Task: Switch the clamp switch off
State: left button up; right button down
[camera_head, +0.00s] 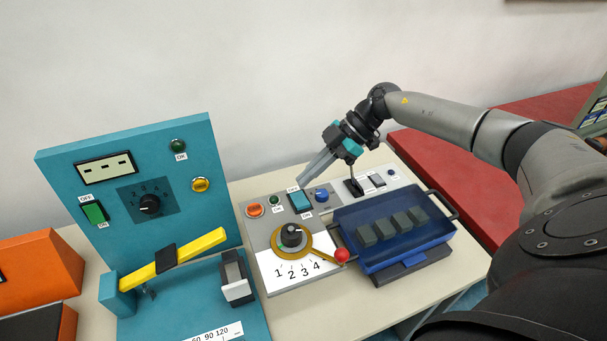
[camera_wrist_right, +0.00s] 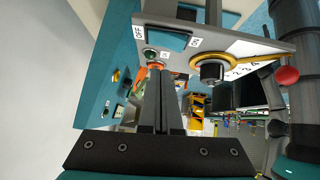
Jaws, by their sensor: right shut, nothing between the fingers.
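A teal rocker switch (camera_head: 300,201) sits on the grey panel (camera_head: 262,232), with OFF at its far end and ON at its near end. It also shows in the right wrist view (camera_wrist_right: 165,38). A green rocker (camera_head: 94,212) with OFF and ON labels is on the upright teal panel (camera_head: 60,163). No label readable here says which is the clamp switch. My right gripper (camera_head: 304,184) is shut and empty, its tips close to the teal rocker's OFF end. Contact cannot be told. In the right wrist view, the shut fingers (camera_wrist_right: 159,72) point toward the panel.
Beside the rocker are an orange button (camera_head: 254,210), a green lamp (camera_head: 274,200) and a blue knob (camera_head: 321,195). A black dial (camera_head: 291,236) with a red-tipped lever (camera_head: 341,256) is nearer. A blue tray (camera_head: 377,264) of grey blocks stands right. A yellow bar (camera_head: 202,244) is left.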

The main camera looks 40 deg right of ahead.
jog(key=w+b+v, duration=0.1)
jog(key=w+v, duration=0.1)
jog(key=v, duration=0.8)
jog(key=shift+s+d+b, duration=0.25)
jog(key=shift+b, duration=0.1)
jog(key=shift+r, duration=0.1)
